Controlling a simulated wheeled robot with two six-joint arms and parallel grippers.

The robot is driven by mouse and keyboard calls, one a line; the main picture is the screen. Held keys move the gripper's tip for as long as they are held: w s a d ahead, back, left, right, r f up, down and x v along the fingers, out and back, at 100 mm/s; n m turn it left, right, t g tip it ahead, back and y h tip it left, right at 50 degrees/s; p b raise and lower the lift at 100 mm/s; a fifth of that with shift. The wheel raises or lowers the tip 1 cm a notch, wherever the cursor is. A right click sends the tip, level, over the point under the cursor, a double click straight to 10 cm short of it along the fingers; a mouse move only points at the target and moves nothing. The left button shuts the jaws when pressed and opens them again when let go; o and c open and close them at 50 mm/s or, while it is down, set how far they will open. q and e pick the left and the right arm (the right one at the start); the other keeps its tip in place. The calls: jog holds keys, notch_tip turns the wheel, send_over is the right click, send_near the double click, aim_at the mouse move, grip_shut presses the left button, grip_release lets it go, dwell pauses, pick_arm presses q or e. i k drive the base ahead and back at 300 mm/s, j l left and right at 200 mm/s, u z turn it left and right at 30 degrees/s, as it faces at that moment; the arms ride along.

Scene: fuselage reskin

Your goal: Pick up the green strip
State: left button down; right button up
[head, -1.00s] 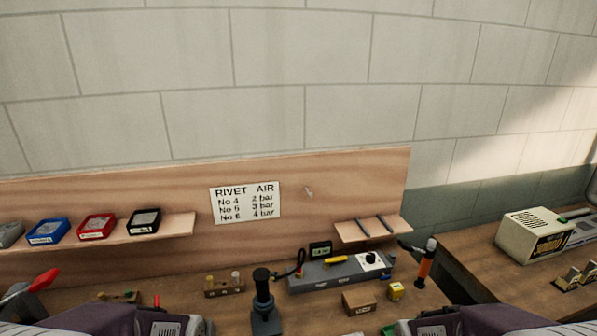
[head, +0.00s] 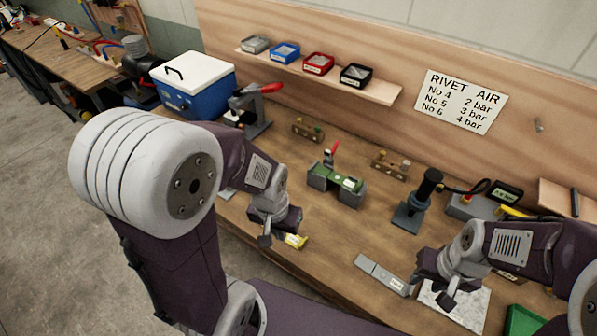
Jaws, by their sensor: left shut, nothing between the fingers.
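I cannot make out a separate green strip with certainty. A green object (head: 525,321), cut off by the bottom edge, lies at the lower right of the bench in the head view; its full shape is hidden. A green bench device (head: 336,186) with a red lever stands mid-bench. My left gripper (head: 265,239) is shut and empty above the bench's front edge, beside a small yellow object (head: 296,241). My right gripper (head: 446,302) is over a pale speckled plate (head: 470,309), left of the green object; its finger gap is unclear.
A grey bar with a label (head: 382,273) lies between my grippers. A black-and-grey stand (head: 416,205) is behind it. A blue cooler (head: 193,88) and a red-handled press (head: 250,112) stand at the back left. A shelf (head: 375,92) holds several small trays. Bare wood shows around mid-bench.

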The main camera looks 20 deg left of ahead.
aim_at(330, 174)
jog(key=u, duration=0.3)
jog(key=i+j+z, duration=0.1)
jog(key=j+z, duration=0.8)
jog(key=j, duration=0.15)
jog(key=j+z, duration=0.45)
jog(key=k+j, duration=0.05)
